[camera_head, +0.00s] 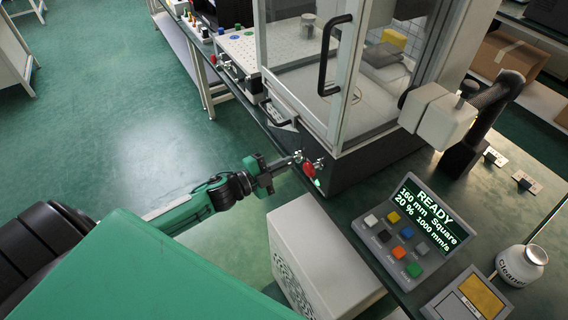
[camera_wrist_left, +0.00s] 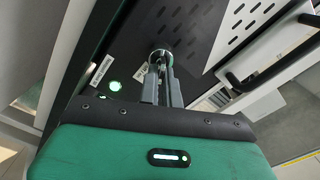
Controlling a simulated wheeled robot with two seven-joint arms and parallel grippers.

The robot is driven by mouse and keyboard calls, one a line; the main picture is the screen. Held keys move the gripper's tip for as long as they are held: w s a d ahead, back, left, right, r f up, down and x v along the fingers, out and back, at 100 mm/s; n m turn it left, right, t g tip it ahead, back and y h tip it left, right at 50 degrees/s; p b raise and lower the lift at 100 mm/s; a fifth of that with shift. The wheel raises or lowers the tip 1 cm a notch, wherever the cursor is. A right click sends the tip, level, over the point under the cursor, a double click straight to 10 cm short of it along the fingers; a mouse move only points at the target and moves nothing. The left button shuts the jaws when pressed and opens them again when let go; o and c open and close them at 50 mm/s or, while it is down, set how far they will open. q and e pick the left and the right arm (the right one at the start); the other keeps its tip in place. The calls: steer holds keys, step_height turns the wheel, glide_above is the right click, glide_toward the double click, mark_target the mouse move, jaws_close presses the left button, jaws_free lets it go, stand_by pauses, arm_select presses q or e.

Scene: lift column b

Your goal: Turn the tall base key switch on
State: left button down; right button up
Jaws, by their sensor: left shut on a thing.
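The key switch (camera_wrist_left: 161,55) is a round metal piece on the dark base panel in the left wrist view. My left gripper (camera_wrist_left: 162,68) is shut on it, with both fingertips at its ring. The fingers hide part of the switch, so its turn angle cannot be told. In the head view my left gripper (camera_head: 292,160) reaches from the left to the front of the machine's black base (camera_head: 345,168). My right gripper is not in view.
A red knob (camera_head: 309,169) and a green light (camera_head: 317,183) sit close to the gripper on the base. A glass-walled enclosure with a black handle (camera_head: 324,60) stands above. A control box (camera_head: 404,238) showing READY and a white box (camera_head: 325,262) are nearby.

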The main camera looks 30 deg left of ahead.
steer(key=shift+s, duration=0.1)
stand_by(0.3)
arm_select(q)
steer(key=c, duration=1.6)
jaws_free()
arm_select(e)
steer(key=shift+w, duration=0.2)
arm_select(q)
steer(key=shift+s, duration=0.1)
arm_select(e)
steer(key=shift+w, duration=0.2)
